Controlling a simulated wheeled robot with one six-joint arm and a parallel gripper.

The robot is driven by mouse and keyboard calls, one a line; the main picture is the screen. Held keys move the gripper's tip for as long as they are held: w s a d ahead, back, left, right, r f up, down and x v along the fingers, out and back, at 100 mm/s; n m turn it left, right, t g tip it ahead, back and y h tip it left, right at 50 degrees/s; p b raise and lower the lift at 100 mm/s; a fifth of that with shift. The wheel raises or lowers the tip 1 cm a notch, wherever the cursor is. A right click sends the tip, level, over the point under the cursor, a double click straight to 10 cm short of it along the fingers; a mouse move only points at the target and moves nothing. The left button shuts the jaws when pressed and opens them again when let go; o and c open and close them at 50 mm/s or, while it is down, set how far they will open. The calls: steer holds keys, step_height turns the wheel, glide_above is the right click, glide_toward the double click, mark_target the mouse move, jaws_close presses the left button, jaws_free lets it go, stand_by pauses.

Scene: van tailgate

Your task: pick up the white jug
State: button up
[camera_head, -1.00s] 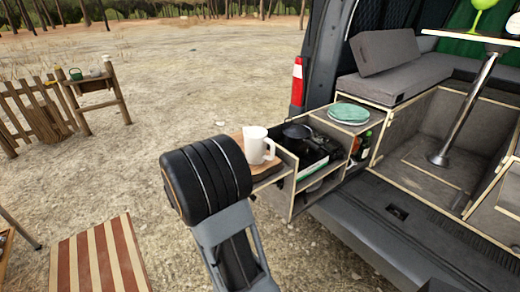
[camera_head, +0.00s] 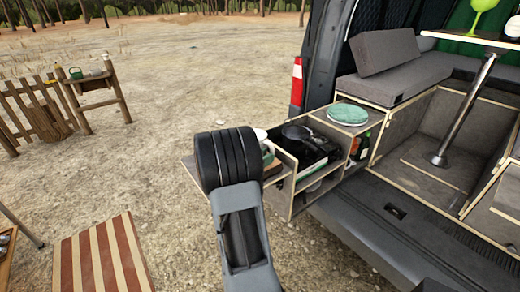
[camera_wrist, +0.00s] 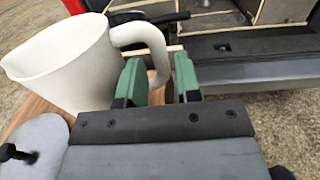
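The white jug (camera_wrist: 65,65) stands upright on a wooden board (camera_wrist: 32,106) in the wrist view, with its handle (camera_wrist: 143,35) pointing right. In the head view my arm hides nearly all of it; only a white bit (camera_head: 261,134) shows. My gripper (camera_wrist: 160,75) is open, with two green fingers. The lower part of the handle shows in the gap between the fingers. I cannot tell whether either finger touches it.
A grey disc with a black knob (camera_wrist: 35,140) lies beside the jug at lower left. A black pan (camera_head: 297,132) sits on the stove just right of the jug. Green plates (camera_head: 348,113) lie on the cabinet.

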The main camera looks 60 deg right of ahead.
steer(key=shift+x, duration=0.8)
jaws_close()
